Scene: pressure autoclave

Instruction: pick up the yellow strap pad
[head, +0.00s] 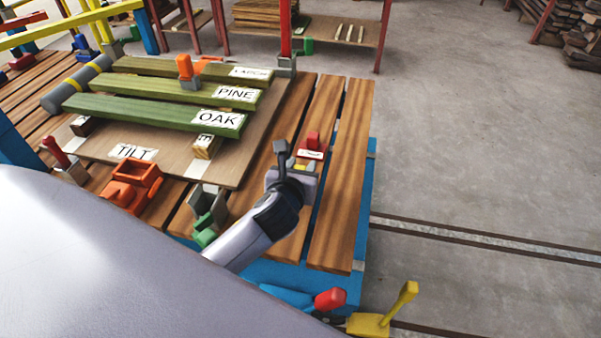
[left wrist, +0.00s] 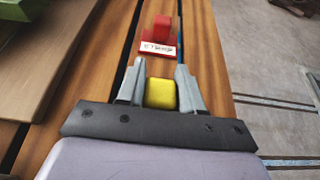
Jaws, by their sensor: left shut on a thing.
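The yellow strap pad (left wrist: 161,94) is a small block between the two fingers of my left gripper (left wrist: 160,88), which is shut on it. In the head view my left gripper (head: 294,168) is over the slatted wooden bench top, at its right part, and only a sliver of the yellow pad (head: 299,167) shows. The pad's underside is hidden, so I cannot tell whether it touches the slats. My right gripper is not in view.
A red block with a white label (head: 312,147) stands just beyond the gripper. To the left, green boards labelled LARCH, PINE and OAK (head: 155,112) lie above a brown panel (head: 228,172). An orange object (head: 132,184) and green clamp (head: 206,212) stand nearer. The right slat is clear.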

